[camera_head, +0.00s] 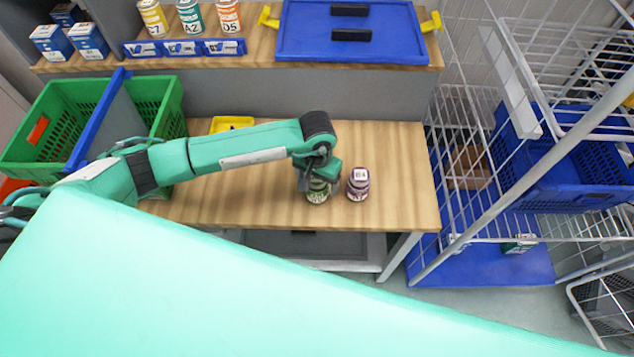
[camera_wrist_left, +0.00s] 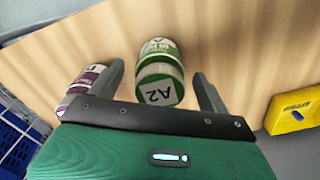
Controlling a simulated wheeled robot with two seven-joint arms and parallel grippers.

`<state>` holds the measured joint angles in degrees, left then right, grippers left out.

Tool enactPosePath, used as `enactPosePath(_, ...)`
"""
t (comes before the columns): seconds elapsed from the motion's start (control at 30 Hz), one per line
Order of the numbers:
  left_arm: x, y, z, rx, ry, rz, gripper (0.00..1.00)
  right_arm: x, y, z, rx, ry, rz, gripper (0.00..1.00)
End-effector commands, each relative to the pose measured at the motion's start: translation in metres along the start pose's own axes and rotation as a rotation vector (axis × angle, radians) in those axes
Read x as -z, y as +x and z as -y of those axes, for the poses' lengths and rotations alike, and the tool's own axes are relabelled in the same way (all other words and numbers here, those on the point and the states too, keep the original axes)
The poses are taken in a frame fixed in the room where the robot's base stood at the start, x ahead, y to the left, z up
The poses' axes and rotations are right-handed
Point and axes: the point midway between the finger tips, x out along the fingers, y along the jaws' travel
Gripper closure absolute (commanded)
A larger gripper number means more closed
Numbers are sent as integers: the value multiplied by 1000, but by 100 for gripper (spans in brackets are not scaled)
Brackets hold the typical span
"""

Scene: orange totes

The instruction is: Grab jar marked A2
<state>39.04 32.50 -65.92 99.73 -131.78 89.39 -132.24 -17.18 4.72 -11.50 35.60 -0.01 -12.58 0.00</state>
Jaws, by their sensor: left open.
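The jar marked A2 (camera_wrist_left: 159,75) is white with green bands; in the wrist view its A2 label faces me. In the head view the green jar (camera_head: 317,192) stands on the wooden table, partly hidden under my left gripper (camera_head: 318,180). In the wrist view my left gripper (camera_wrist_left: 160,92) is open, with one finger on each side of the jar and visible gaps. A purple-banded jar (camera_head: 358,186) stands just right of it in the head view; it also shows in the wrist view (camera_wrist_left: 85,82), outside the left-hand finger. My right gripper is not in view.
A shelf above the table holds several cans, including a green one marked A2 (camera_head: 190,17), and a blue tray lid (camera_head: 345,48). A green crate (camera_head: 165,110) is at left. A yellow bin (camera_head: 232,123) sits behind my arm. A wire rack (camera_head: 470,130) stands at right.

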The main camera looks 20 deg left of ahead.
Motion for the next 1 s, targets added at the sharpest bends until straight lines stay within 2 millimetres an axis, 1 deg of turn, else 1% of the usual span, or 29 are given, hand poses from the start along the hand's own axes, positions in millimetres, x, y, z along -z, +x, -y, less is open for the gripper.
enactPosePath(0.1,0,5,0,0,-1,0,21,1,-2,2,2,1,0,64)
enactPosePath(0.27,0,5,0,0,0,-1,21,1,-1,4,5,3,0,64)
enactPosePath(0.3,0,5,0,0,0,-1,23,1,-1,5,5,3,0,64)
enactPosePath(0.37,0,5,0,0,0,-1,35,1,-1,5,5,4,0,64)
enactPosePath(0.4,0,5,0,0,0,-1,42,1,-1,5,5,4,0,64)
enactPosePath(0.6,0,5,0,0,0,-1,80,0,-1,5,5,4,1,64)
enactPosePath(0.87,1,3,0,-1,0,-2,81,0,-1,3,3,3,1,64)
enactPosePath(1.0,2,-4,0,-1,1,-4,81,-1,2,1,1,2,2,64)
